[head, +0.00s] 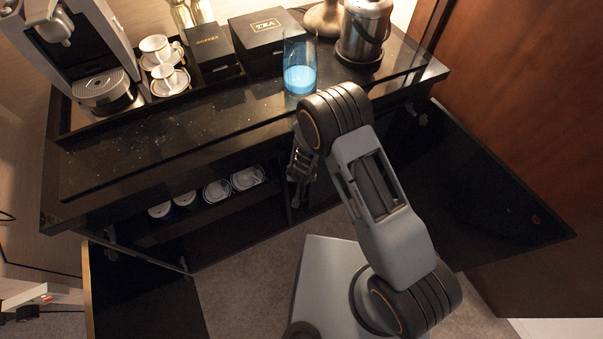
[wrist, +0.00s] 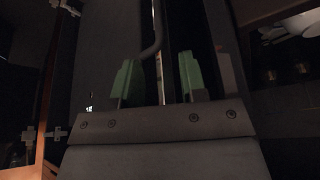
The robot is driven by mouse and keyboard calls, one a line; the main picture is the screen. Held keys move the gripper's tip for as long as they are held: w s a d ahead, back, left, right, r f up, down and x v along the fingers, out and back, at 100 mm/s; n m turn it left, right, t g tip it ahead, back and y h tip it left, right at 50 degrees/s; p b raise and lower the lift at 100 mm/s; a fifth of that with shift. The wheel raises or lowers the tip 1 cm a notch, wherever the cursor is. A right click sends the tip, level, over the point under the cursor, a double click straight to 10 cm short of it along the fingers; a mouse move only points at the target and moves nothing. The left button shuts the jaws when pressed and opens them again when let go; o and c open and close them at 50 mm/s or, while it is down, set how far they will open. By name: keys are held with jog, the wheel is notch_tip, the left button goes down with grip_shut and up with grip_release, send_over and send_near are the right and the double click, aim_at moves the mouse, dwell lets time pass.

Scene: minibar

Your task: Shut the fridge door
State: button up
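The black cabinet (head: 120,150) has two doors standing open. The right door (head: 490,190) is a dark panel swung out to the right. The left door (head: 145,300) is a dark panel with a gold edge, swung out at lower left. I cannot tell which one is the fridge door. My gripper (head: 301,172) is at the cabinet front, near the upright between the two openings.
Cans or cups (head: 232,186) stand on the left shelf. A blue-filled glass (head: 299,70) is close above my arm on the countertop, with a tea box (head: 268,38), cups (head: 160,48), coffee machine (head: 75,50) and ice bucket (head: 364,30).

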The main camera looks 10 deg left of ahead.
jog(key=shift+p+v, duration=0.3)
jog(key=shift+v, duration=1.2)
jog(key=shift+c, duration=0.3)
